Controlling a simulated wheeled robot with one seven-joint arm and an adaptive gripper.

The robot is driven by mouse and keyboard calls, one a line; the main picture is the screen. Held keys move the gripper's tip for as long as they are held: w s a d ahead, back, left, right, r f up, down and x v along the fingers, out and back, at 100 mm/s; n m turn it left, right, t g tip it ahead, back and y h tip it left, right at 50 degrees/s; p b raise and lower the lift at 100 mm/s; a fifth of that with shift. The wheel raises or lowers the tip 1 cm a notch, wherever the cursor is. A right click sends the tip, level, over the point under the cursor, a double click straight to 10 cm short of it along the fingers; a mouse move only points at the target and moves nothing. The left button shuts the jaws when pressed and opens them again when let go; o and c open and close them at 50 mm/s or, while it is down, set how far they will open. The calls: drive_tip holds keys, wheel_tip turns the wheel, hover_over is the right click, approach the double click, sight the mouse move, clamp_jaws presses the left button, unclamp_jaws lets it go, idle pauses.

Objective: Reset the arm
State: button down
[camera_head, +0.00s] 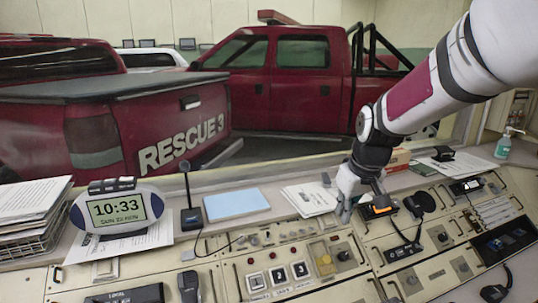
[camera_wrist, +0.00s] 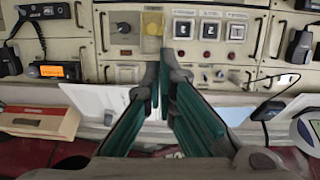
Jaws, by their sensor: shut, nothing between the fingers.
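My arm reaches in from the upper right in the head view. My gripper (camera_head: 345,212) hangs over the back part of the dispatch console (camera_head: 215,285), pointing down. Its fingers are shut and hold nothing. In the wrist view my gripper (camera_wrist: 162,68) has its tips near the yellow switch cover (camera_wrist: 152,38); whether they touch the console I cannot tell. The yellow cover (camera_head: 322,258) is lower left of the gripper in the head view. An orange-lit display unit (camera_head: 380,208) is just right of the fingers.
A desk microphone (camera_head: 189,215), a clock reading 10:33 (camera_head: 117,208), a blue pad (camera_head: 235,203) and papers (camera_head: 309,199) lie along the back. Handsets (camera_head: 188,286) sit on the console. A sanitizer bottle (camera_head: 503,146) stands far right. Red trucks (camera_head: 280,85) are beyond.

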drive_tip(key=s+r+m, duration=0.1)
drive_tip(key=s+r, duration=0.2)
drive_tip(key=s, duration=1.1)
drive_tip(key=s+r+m+t, duration=0.1)
drive_tip(key=s+r, duration=0.3)
drive_tip(key=s, duration=0.9)
drive_tip(key=shift+s+d+m+t+h, duration=0.2)
drive_tip(key=shift+s+m+t+h, duration=0.15)
drive_tip(key=shift+m, duration=0.45)
drive_tip(key=shift+r, duration=0.15)
